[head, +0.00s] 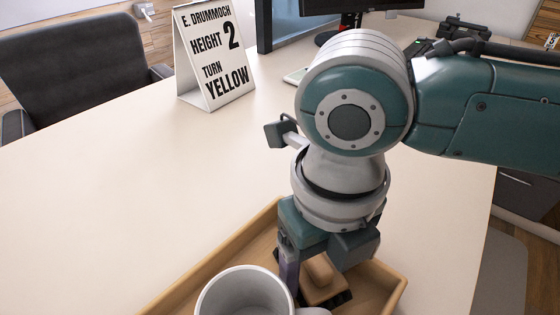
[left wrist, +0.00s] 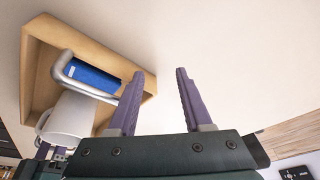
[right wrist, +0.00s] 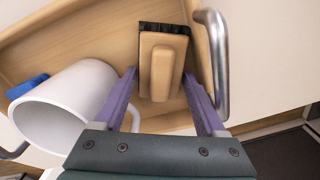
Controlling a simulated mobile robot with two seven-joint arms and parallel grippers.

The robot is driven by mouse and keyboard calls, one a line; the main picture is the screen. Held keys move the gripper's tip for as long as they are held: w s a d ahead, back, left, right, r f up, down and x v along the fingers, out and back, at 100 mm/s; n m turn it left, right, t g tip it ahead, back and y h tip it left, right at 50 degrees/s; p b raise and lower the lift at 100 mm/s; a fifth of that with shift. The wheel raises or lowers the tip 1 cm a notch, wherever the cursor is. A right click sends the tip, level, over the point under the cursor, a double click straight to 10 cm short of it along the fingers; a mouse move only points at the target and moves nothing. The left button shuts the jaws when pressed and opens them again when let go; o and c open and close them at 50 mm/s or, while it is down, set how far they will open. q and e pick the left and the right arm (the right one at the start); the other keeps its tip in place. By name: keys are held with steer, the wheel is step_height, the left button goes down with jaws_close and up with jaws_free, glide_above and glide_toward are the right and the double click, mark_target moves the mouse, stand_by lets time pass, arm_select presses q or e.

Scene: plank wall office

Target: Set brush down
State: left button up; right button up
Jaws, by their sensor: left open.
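The brush (right wrist: 160,60), with a tan wooden back and dark bristles, is at the wooden tray (right wrist: 85,22). In the head view the brush (head: 322,280) is partly hidden by my right gripper (head: 318,268). My right gripper's fingers (right wrist: 160,78) stand apart on either side of the brush's raised grip, with gaps visible. The brush looks low in the tray; its contact with the floor is hidden. My left gripper (left wrist: 160,75) is open and empty, away from the brush and beside the tray (left wrist: 38,75) in its wrist view.
A white mug (head: 245,293) is beside the brush. A blue item (left wrist: 92,75) lies in the tray. The tray has metal handles (right wrist: 215,65). A sign reading "HEIGHT 2, TURN YELLOW" (head: 213,55) stands at the back of the desk. The desk's left side (head: 110,190) is clear.

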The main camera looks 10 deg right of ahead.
mark_target(319, 264)
arm_select(q)
steer(key=shift+a+r, duration=0.1)
arm_select(e)
steer(key=shift+r, duration=0.1)
